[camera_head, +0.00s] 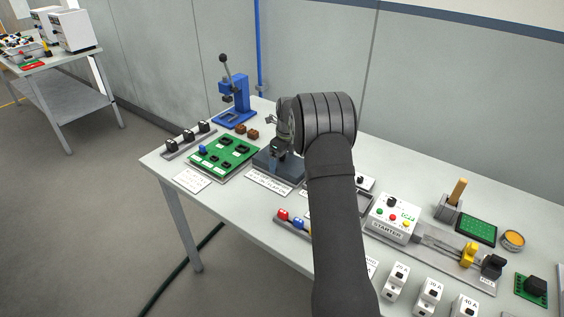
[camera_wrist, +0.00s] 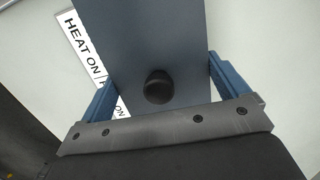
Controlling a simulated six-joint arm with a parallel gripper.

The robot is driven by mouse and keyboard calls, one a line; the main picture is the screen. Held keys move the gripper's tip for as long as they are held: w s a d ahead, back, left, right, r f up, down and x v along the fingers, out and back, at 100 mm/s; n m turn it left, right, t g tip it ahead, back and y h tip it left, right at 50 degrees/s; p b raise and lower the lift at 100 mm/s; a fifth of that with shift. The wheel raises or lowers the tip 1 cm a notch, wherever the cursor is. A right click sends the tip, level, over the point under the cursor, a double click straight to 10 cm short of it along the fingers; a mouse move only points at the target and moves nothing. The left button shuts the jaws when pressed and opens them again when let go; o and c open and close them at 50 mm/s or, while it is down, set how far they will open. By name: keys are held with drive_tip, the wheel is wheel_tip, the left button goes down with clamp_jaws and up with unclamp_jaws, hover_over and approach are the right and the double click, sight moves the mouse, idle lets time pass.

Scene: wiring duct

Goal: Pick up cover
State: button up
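The cover appears to be the blue-grey flat panel (camera_wrist: 150,35) with a round black knob (camera_wrist: 159,87), which fills the middle of the wrist view. In the head view a dark blue-grey block (camera_head: 266,164) sits behind a white label, partly hidden by my gripper (camera_head: 279,150). In the wrist view my gripper (camera_wrist: 160,66) is open, with its blue fingers wide apart on either side of the panel and the knob between them. I cannot tell whether the fingers touch the panel.
A green circuit board (camera_head: 224,154) lies left of the block, with a blue press (camera_head: 236,98) behind. A white starter box (camera_head: 393,218) stands to the right. A label reading "HEAT ON" (camera_wrist: 84,45) lies beside the panel. My arm hides the table's middle.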

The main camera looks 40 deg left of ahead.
drive_tip(key=shift+r, duration=0.45)
drive_tip(key=r, duration=0.3)
drive_tip(key=shift+w+d+r, duration=0.1)
drive_tip(key=shift+d+r, duration=0.1)
drive_tip(key=shift+r, duration=0.15)
drive_tip(key=w+d+r, duration=0.2)
drive_tip(key=d+r, duration=0.4)
drive_tip(key=d, duration=0.5)
drive_tip(key=shift+r, duration=0.2)
drive_tip(key=shift+w+r, duration=0.1)
drive_tip(key=shift+w, duration=0.05)
drive_tip(key=shift+r, duration=2)
